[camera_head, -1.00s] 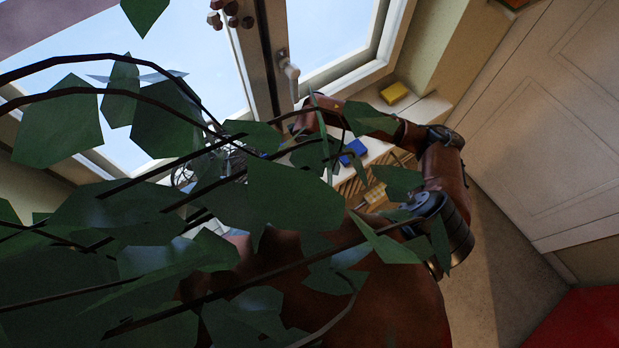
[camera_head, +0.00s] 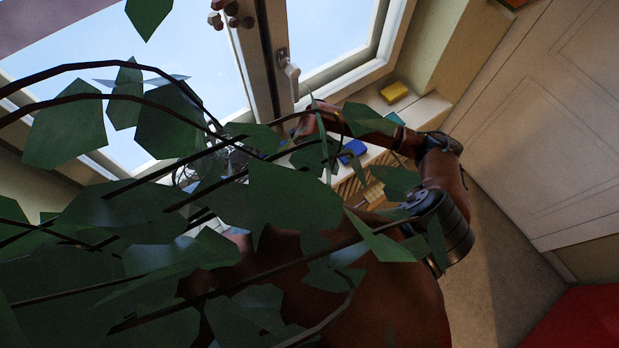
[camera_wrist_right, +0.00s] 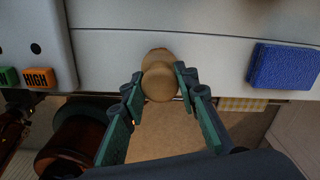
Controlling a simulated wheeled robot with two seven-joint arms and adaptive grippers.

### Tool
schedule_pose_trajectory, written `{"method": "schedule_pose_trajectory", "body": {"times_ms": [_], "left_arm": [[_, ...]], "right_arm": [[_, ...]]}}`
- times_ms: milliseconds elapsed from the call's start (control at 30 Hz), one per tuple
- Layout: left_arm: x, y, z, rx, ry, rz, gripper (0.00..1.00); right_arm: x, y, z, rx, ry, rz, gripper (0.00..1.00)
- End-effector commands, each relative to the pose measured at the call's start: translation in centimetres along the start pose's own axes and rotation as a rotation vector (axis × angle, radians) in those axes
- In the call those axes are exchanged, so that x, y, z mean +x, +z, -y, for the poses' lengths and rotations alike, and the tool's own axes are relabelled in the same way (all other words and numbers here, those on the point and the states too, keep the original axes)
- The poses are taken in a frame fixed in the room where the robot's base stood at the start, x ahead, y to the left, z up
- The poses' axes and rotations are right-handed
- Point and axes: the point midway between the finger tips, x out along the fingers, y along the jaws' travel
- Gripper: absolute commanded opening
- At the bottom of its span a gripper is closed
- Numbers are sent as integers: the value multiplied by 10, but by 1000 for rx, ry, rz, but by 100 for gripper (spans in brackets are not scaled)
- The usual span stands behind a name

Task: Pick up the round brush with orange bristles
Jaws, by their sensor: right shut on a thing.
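In the right wrist view, a round, pale wooden piece (camera_wrist_right: 160,76), which looks like the round brush, sits between the fingertips of my right gripper (camera_wrist_right: 160,86). The fingers are shut on its sides. It is in front of a light grey surface. No orange bristles show; that side faces away or is hidden. In the head view my right arm reaches in from the right toward the window, and leaves cover its gripper end. My left gripper is not in view.
Large plant leaves (camera_head: 290,195) block much of the head view. A blue sponge (camera_wrist_right: 284,66) lies right of the wooden piece. A yellow block (camera_head: 394,91) and a teal one (camera_head: 395,118) lie on the sill. An orange "HIGH" label (camera_wrist_right: 38,77) is at left.

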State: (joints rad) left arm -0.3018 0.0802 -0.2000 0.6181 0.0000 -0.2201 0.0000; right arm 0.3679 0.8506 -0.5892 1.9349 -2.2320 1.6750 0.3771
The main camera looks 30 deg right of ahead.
Motion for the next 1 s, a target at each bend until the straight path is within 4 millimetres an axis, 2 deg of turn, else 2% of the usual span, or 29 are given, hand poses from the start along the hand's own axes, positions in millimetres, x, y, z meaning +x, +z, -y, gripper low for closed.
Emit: {"method": "schedule_pose_trajectory", "body": {"times_ms": [167, 567, 767, 1000], "left_arm": [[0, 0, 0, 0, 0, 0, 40], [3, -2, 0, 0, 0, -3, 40], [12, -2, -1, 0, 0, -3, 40], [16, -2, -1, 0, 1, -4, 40]], "right_arm": [[0, 0, 0, 0, 0, 0, 3], [-7, 1, 0, -1, 0, 3, 3], [-32, 2, 1, -3, -2, 5, 3], [-70, -15, -29, -6, -1, 4, 3]]}}
